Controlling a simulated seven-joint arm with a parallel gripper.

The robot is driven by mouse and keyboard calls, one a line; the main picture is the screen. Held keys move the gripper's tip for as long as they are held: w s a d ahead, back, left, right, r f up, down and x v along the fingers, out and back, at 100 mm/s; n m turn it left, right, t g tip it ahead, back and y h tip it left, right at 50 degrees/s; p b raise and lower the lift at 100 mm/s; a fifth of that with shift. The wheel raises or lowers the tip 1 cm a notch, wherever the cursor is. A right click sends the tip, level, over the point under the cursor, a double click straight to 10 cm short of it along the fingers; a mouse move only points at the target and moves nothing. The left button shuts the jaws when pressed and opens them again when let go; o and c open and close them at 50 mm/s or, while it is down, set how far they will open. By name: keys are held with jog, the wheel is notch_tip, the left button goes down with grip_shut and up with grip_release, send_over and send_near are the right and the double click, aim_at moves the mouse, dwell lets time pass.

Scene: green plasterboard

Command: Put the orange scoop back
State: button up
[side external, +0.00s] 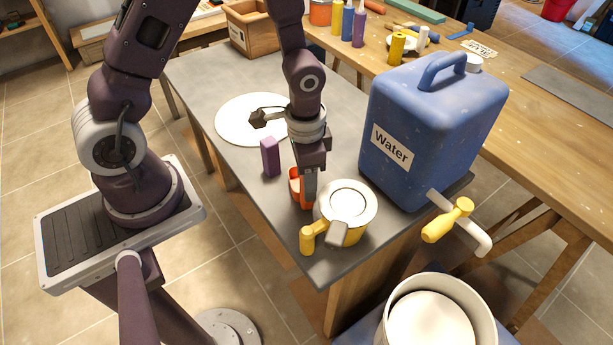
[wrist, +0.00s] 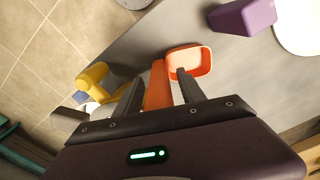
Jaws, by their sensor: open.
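The orange scoop (side external: 295,186) is on the grey table, partly hidden behind my gripper (side external: 309,185) in the side view. In the wrist view the scoop's bowl (wrist: 190,62) faces the camera, with a pale inside. Its handle (wrist: 157,88) runs between the two fingers of my gripper (wrist: 160,77). The fingers are apart, one on each side of the handle, with a gap showing on the left. My gripper points down at the scoop. Whether a finger touches the scoop, I cannot tell.
A yellow mug-like vessel with a white lid (side external: 347,200) stands close to the right of my gripper. A purple block (side external: 270,158) stands to the left. A white disc (side external: 232,122) lies behind. A blue water container (side external: 425,130) with a yellow tap stands right. A white bucket (side external: 438,310) is in front.

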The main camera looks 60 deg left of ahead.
jog(key=shift+r, duration=0.1)
notch_tip(320, 180, up, 12)
jog(key=shift+f, duration=0.1)
jog(key=r, duration=0.2)
jog(key=s+r, duration=0.1)
jog(key=shift+s+a+r+n+t, duration=0.1)
jog(key=shift+a+r+n+t, duration=0.1)
jog(key=shift+a+n+t, duration=0.15)
jog(key=s+r+n+t, duration=0.4)
jog(key=s+r, duration=0.6)
jog(key=s, duration=0.2)
jog(key=shift+a+r+t, duration=0.25)
jog(key=shift+a+t, duration=0.1)
